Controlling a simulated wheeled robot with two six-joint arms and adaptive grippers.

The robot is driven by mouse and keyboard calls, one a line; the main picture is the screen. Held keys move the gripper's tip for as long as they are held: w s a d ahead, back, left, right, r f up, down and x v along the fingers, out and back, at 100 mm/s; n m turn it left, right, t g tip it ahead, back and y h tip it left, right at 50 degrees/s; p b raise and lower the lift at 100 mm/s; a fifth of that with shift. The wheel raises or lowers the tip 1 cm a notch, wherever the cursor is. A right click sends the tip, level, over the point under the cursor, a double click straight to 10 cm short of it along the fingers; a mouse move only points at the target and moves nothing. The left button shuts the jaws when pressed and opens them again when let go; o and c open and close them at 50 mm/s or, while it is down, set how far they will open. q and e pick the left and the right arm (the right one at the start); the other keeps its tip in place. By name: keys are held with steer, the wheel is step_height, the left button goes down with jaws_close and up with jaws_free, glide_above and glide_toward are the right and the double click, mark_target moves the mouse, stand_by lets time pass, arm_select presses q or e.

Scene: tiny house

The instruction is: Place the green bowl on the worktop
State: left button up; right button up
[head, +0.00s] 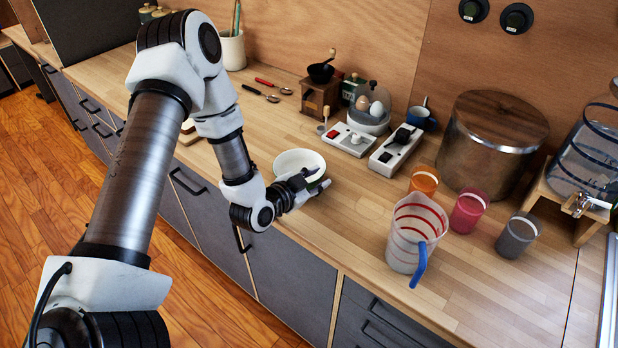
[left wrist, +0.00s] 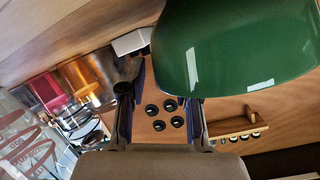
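The green bowl (head: 298,160) is near the front edge of the worktop (head: 350,215). In the head view its pale inside shows, with a little green outside near my fingers. In the left wrist view its glossy green outside (left wrist: 235,50) fills the upper right, close to the camera. My left gripper (head: 319,180) is at the bowl's near right rim. In the left wrist view its fingers (left wrist: 163,100) stand apart with a clear gap, and the bowl hides part of one finger. I cannot tell whether the fingers touch the bowl. My right gripper is not in view.
A measuring jug (head: 412,235), orange cup (head: 424,180), pink cup (head: 468,210) and grey cup (head: 517,236) stand to the right. Power strips (head: 396,150), a grinder (head: 320,95) and an egg holder (head: 368,115) are behind. The worktop before the jug is clear.

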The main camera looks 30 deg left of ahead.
arm_select(q)
steer(key=v, duration=0.9)
steer(key=shift+r, duration=0.1)
steer(key=p+v, duration=0.3)
steer(key=shift+d+p, duration=0.1)
steer(key=shift+p, duration=0.25)
